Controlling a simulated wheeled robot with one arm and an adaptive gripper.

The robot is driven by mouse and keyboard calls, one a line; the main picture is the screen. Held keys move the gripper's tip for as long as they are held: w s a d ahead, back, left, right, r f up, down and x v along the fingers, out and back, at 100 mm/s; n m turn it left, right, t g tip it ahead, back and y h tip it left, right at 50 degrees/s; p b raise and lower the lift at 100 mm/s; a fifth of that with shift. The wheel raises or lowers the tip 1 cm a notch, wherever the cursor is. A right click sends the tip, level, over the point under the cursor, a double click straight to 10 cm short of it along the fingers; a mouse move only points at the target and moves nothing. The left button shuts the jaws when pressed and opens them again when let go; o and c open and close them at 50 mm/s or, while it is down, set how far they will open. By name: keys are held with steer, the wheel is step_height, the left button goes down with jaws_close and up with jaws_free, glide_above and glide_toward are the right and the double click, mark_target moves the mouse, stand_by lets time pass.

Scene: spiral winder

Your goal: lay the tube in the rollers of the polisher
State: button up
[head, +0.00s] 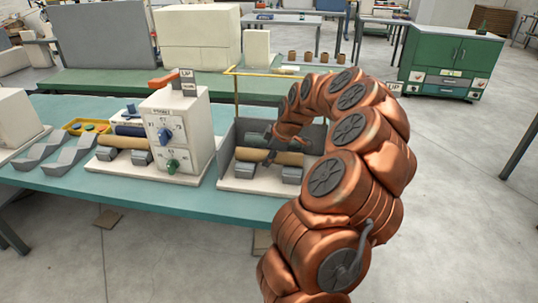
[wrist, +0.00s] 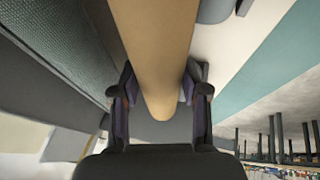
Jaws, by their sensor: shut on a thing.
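A tan tube (wrist: 155,40) runs lengthwise between the two fingers of my gripper (wrist: 158,105) in the wrist view. My gripper is shut on it. In the head view the tube (head: 288,158) lies level over the grey roller blocks of a walled machine (head: 227,182) on the teal table. Whether it touches the rollers, I cannot tell. My gripper (head: 270,150) is just above that machine, partly hidden by my own arm. No label shows which machine is the polisher.
A white machine with dials (head: 178,130) stands to the left, with another tan cylinder (head: 125,142) on its grey blocks. Grey V-shaped stands (head: 70,155) and a yellow tray (head: 85,127) are farther left. A thin yellow frame (head: 237,95) rises behind the walled machine.

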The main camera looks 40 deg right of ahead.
mark_target(277, 159)
steer(key=o, duration=1.3)
steer(key=shift+o, duration=0.2)
steer(key=shift+r, duration=0.15)
steer(key=v, duration=0.7)
steer(key=shift+s+r, duration=0.15)
